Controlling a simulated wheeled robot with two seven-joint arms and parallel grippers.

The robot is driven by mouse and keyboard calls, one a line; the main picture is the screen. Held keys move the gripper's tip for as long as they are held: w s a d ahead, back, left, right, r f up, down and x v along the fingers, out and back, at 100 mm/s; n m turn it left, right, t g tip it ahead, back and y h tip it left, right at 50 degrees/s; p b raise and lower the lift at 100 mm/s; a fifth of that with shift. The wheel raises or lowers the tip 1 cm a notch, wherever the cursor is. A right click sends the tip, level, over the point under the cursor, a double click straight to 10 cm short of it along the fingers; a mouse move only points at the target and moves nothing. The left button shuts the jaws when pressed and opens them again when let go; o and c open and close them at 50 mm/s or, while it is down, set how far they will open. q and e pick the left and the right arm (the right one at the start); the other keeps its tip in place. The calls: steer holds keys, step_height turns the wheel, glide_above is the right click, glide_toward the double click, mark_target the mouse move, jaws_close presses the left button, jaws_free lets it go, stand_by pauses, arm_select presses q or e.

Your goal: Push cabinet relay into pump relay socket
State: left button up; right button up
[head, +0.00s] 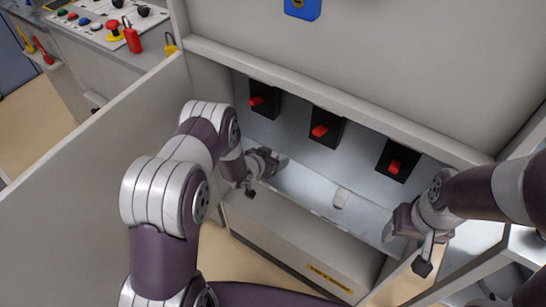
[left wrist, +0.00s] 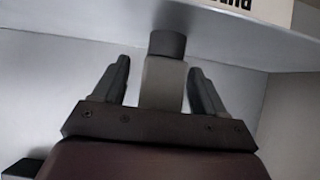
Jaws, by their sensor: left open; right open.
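In the left wrist view a pale block (left wrist: 162,85) with a dark rounded end (left wrist: 167,44) stands between the fingers of my left gripper (left wrist: 160,78). I take it to be the relay, but cannot be sure. Gaps show on both sides, so the fingers are open and not clamped on it. In the head view my left gripper (head: 268,164) is inside the open cabinet at its left, and the block there is hidden. A small pale block (head: 341,199) sits low in the cabinet's middle. My right gripper (head: 408,228) is open and empty at the cabinet's right. I cannot make out the pump relay socket.
Three red-handled switches on black plates, left (head: 256,101), middle (head: 319,131) and right (head: 395,167), line the cabinet's back panel. The open left door (head: 90,170) stands beside my left arm. A control panel (head: 108,22) is at the upper left.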

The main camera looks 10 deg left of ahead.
arm_select(q)
steer(key=p+v, duration=0.2)
steer(key=v, duration=1)
steer(key=shift+s+r, duration=0.2)
steer(key=shift+s, duration=0.05)
steer(key=shift+a, duration=0.1)
